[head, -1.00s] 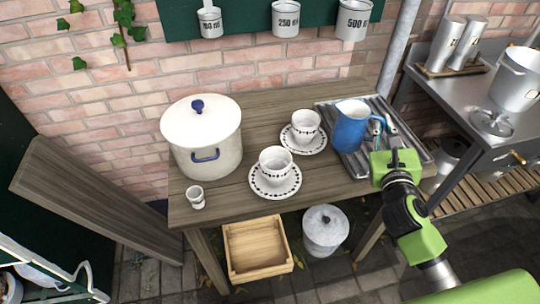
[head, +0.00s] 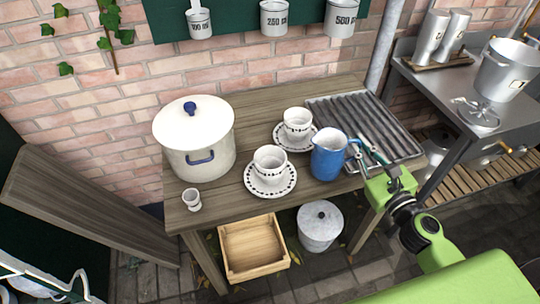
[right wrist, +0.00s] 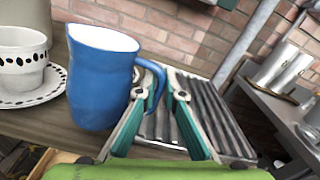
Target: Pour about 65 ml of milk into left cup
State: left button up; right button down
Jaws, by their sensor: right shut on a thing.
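My right gripper (head: 362,152) is shut on the handle of the blue jug (head: 327,159). The jug is roughly upright at the table's front, right of the left cup; I cannot tell its height above the wood. In the right wrist view, the gripper (right wrist: 160,84) holds the handle of the jug (right wrist: 98,85). White shows inside its mouth; the milk level is unclear. The left cup (head: 270,163), white with a dark pattern, stands on its saucer (head: 252,186). It also shows in the right wrist view (right wrist: 22,75). The left gripper is out of view.
The right cup (head: 297,125) stands on a saucer behind the jug. A ridged metal tray (head: 335,112) lies at the table's right. A white lidded pot (head: 195,150) and a small cup (head: 191,199) stand at left. A wooden crate (head: 280,265) sits below.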

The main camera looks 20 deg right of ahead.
jog(key=shift+a+r+n+p, duration=0.35)
jog(key=shift+r+n+p, duration=0.15)
jog(key=shift+r+p, duration=0.3)
jog(key=a+r+n+p, duration=0.2)
jog(key=p, duration=0.1)
jog(key=a+r+n+g+p, duration=0.1)
jog(key=p, duration=0.1)
jog(key=shift+w, duration=0.3)
jog(key=a+r+n+g+h+p, duration=0.1)
jog(key=a+r+n+p, duration=0.4)
jog(key=p, duration=0.3)
jog(key=shift+w+a+n+h, duration=0.3)
jog(key=shift+w+a+n, duration=0.15)
jog(key=shift+a+n, duration=0.1)
jog(key=shift+w+a+r+n+h+p, duration=0.1)
jog(key=shift+a+r+n+h+p, duration=0.2)
jog(key=shift+a+r+n+p, duration=0.45)
jog(key=shift+w+a+r+n+p, duration=0.1)
jog(key=shift+a+r+n+p, duration=0.25)
jog(key=shift+a+n+p, duration=0.2)
dwell(1.3)
jog(key=shift+a, duration=0.15)
